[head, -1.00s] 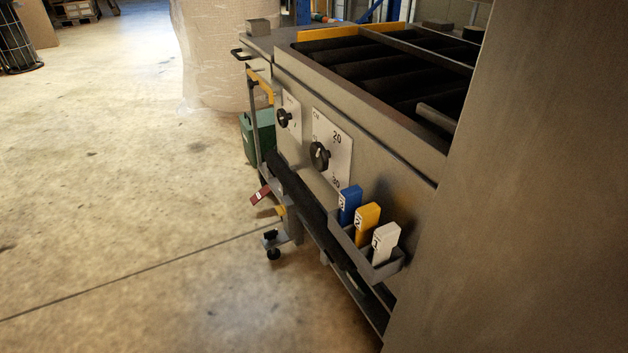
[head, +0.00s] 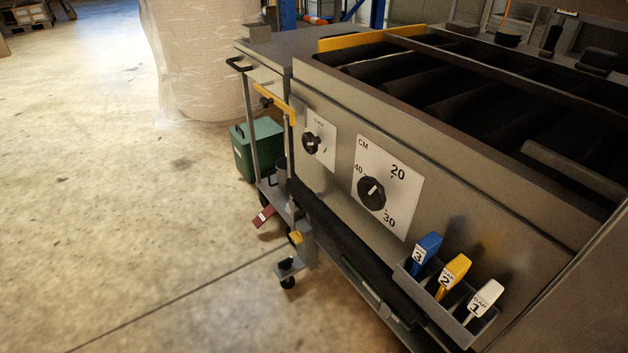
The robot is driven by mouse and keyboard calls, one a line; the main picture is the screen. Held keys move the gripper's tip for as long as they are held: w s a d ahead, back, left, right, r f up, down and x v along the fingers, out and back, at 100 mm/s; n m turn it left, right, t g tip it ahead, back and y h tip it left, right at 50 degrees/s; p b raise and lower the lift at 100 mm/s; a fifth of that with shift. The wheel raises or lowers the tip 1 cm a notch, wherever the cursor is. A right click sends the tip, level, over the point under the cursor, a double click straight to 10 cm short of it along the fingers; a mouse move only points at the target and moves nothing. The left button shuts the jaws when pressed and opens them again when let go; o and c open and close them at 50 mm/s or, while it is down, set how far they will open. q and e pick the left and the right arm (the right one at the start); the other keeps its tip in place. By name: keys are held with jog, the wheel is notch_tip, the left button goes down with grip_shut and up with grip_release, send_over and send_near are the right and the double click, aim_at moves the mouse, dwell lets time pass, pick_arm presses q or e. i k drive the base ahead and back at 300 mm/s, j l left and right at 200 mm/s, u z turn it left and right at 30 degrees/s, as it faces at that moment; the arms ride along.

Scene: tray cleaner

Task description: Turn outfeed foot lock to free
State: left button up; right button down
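At the near foot of the tray machine (head: 330,110) is a caster (head: 288,282) with a dark block on a grey bracket (head: 291,266) above it. A small yellow lever (head: 296,238) sits just above this bracket. A red tag or pedal (head: 263,216) with a white label juts out to the left, slightly higher. I cannot tell which of these small parts is the outfeed foot lock, nor read its setting. Neither of my grippers is in view.
A dial marked 20, 30, 40 (head: 372,193) and a smaller knob (head: 311,143) are on the side panel. Blue (head: 426,249), yellow (head: 455,272) and white (head: 486,297) gap tools stand in a holder. Floor at left is clear.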

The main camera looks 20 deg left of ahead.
aim_at(296, 237)
jog(key=i+j, duration=0.1)
jog(key=j, duration=0.6)
jog(key=i+j, duration=0.15)
jog(key=j, duration=0.25)
jog(key=i+j, duration=0.55)
jog(key=i+z, duration=0.05)
